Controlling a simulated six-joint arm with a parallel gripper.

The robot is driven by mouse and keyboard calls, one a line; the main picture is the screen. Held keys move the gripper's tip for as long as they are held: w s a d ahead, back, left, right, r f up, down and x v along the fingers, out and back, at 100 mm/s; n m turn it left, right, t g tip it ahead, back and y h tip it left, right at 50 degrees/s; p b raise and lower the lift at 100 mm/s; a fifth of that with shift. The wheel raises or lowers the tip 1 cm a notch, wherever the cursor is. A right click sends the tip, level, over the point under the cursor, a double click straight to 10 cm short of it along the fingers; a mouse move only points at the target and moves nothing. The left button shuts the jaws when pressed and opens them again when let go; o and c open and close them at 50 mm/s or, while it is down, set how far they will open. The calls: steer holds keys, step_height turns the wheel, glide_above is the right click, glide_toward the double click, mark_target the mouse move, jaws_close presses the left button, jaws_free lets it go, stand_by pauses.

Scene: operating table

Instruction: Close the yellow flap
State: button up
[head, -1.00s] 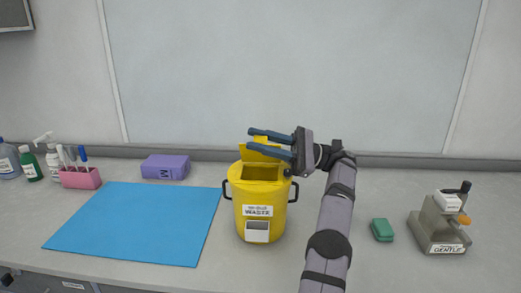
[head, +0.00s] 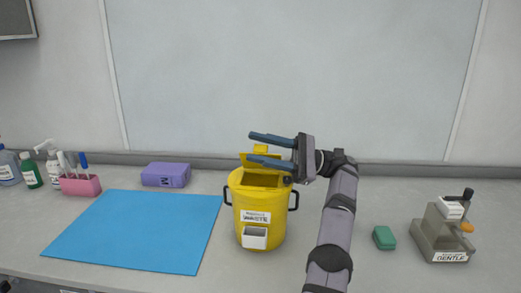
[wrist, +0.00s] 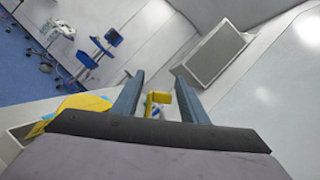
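The yellow waste bin (head: 240,217) stands on the table in the middle of the head view, with a white waste label on its front. Its yellow flap (head: 261,159) is raised at the back of the opening, and the dark inside shows. My gripper (head: 258,149) is just above the bin, reaching in from the right. Its two blue fingers are apart, with nothing seen held. In the wrist view, a yellow tab (wrist: 159,98) shows between the fingers (wrist: 157,98). Part of the flap is hidden behind the lower finger, so I cannot tell whether they touch.
A blue mat (head: 135,230) lies left of the bin, with a purple box (head: 166,175) behind it. A pink holder (head: 80,185) and bottles stand at the far left. A green block (head: 384,238) and a grey device (head: 443,232) are on the right.

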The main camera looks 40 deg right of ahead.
stand_by(0.3)
step_height(320, 180, up, 10)
steer(key=p, duration=1)
